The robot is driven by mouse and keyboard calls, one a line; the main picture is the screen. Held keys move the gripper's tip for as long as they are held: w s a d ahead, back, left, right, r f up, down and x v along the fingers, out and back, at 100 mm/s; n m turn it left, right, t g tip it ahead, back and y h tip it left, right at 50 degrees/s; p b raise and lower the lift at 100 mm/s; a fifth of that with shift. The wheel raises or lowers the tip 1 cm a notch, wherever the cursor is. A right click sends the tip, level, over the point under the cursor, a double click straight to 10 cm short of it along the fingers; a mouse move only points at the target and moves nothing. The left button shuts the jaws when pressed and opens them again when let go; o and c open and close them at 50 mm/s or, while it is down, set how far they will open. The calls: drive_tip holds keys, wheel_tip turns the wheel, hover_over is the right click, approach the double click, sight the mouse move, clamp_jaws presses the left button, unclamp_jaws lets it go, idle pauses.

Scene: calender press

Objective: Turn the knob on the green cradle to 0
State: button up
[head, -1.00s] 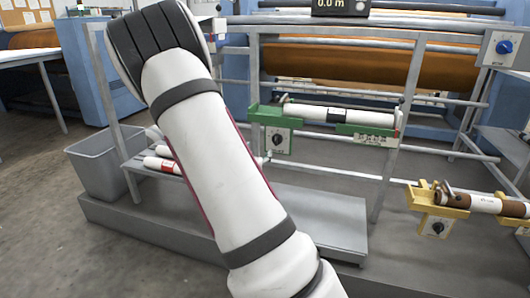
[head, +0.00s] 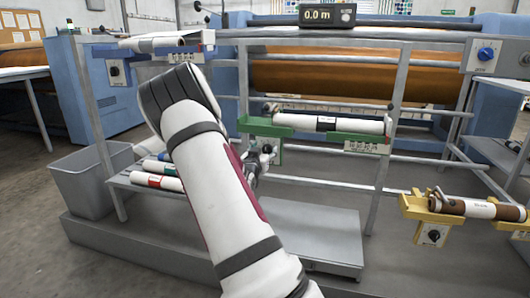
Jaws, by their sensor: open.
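The green cradle (head: 315,134) is on the frame in the middle of the head view and carries a white roll (head: 335,124) with a dark band. My gripper (head: 266,152) is small in the view, just right of my arm, in front of the cradle's left end. It is open and appears empty. It covers the plate with the cradle's knob, so the knob's setting cannot be read. I cannot tell whether the fingers touch the knob.
A yellow cradle (head: 433,213) with a brown-ended roll and its own knob (head: 433,236) is at right. A blue cradle (head: 180,54) is at upper left. A grey bin (head: 85,185) and a shelf with rolls (head: 158,182) stand at left. A flat grey platform (head: 315,240) lies below.

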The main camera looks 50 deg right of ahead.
drive_tip(key=shift+x, duration=0.85)
drive_tip(key=shift+c, duration=0.4)
drive_tip(key=c, duration=1.1)
drive_tip(key=shift+c, duration=0.2)
